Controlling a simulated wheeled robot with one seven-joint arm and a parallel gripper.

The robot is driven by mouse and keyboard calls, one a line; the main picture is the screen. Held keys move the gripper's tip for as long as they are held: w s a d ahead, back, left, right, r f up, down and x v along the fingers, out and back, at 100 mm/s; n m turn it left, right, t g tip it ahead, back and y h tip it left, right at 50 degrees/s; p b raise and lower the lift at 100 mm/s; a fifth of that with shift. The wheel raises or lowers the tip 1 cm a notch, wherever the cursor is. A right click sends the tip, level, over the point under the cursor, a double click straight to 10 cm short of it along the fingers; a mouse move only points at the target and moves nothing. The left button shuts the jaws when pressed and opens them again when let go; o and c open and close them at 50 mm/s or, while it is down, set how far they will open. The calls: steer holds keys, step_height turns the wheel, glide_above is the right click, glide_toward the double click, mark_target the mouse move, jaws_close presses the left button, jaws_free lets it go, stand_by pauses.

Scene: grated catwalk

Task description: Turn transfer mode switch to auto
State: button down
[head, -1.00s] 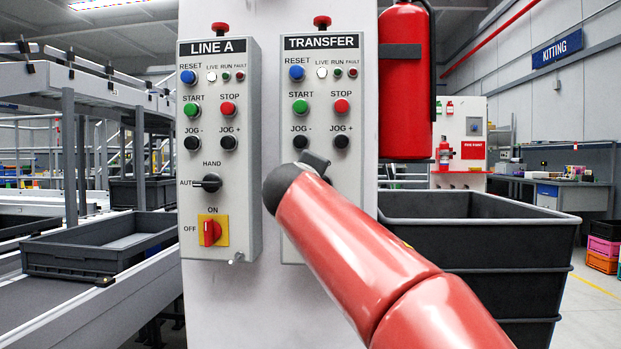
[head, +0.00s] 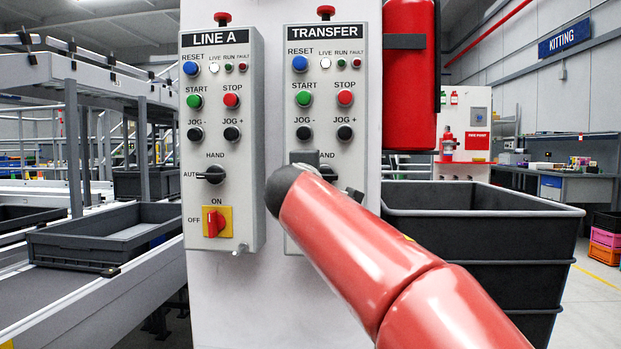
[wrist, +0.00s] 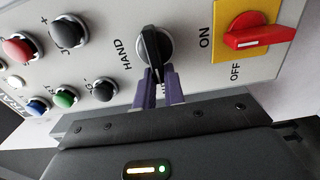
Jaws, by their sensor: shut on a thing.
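The grey TRANSFER panel (head: 325,75) is right of the LINE A panel in the head view. Its transfer mode switch, a black knob below the HAND label, is mostly hidden there behind my arm. The wrist view shows the switch (wrist: 153,45) close up, with HAND to its left. My gripper (wrist: 158,84) has its purple fingers closed on the near end of the knob's handle. In the head view the fingers are hidden by my wrist. The AUTO label is hidden, and I cannot tell exactly where the knob points.
A red and yellow ON/OFF switch (wrist: 258,38) is beside the knob. Jog buttons (wrist: 70,32) are on its other side. The LINE A panel (head: 222,110) is to the left. A fire extinguisher (head: 410,75) and dark bins (head: 480,225) are to the right.

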steer(key=c, duration=1.5)
jaws_free()
steer(key=shift+s, duration=0.1)
steer(key=s+b, duration=0.1)
steer(key=s, duration=0.3)
steer(key=s+b, duration=0.1)
steer(key=s, duration=0.2)
steer(key=shift+s+a, duration=0.2)
steer(key=shift+s, duration=0.15)
